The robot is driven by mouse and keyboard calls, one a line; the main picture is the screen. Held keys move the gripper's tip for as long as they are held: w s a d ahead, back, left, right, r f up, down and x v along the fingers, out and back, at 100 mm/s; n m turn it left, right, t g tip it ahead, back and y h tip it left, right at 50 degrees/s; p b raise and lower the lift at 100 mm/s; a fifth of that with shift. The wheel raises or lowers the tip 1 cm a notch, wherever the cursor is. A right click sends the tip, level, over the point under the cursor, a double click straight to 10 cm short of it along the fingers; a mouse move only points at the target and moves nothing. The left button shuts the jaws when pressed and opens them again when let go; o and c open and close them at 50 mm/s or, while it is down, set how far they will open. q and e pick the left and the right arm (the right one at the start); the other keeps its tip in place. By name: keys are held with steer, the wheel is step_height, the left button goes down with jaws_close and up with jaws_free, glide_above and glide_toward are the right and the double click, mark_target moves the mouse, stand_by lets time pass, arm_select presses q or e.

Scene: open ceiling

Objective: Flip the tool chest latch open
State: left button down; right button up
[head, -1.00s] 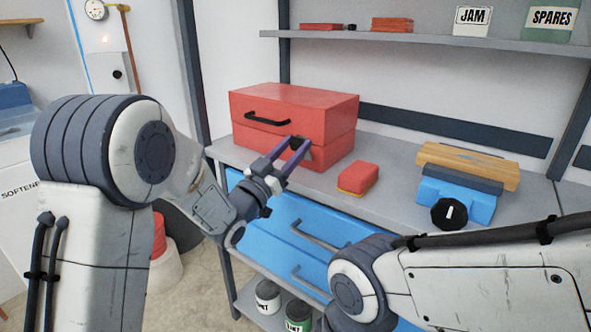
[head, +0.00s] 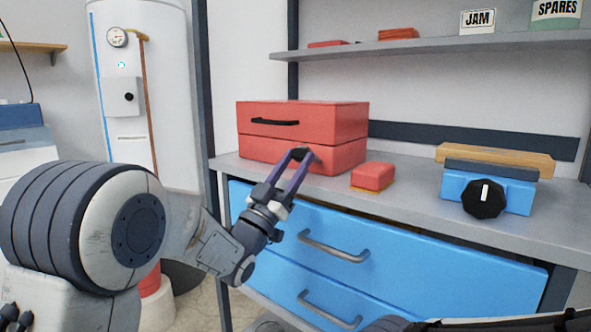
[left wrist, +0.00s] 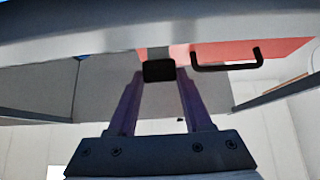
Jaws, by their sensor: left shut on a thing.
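The red tool chest (head: 342,122) stands on the grey workbench, its lid down on its lower box, with a black handle (head: 275,122) on the lid's front. My left gripper (head: 300,153) is at the front of the chest, right of the handle. Its purple fingers are shut on a small dark piece, which I take for the latch (left wrist: 158,70); it shows between the fingertips in the left wrist view. The handle (left wrist: 228,65) also shows there. My right gripper is not in view.
A red and yellow block (head: 372,176) lies right of the chest. A blue device with a black knob (head: 483,198) stands farther right. Blue drawers (head: 400,265) with grey handles are below the bench top. A shelf (head: 420,47) runs above.

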arm_select(q)
steer(key=shift+w+f, duration=0.15)
steer(key=shift+f, duration=0.65)
steer(key=shift+d, duration=0.1)
steer(key=shift+c, duration=1.6)
jaws_free()
steer(key=shift+d, duration=0.1)
steer(key=shift+r, duration=0.2)
steer(key=shift+a, duration=0.2)
steer(key=v, duration=1)
steer(key=shift+f, duration=0.15)
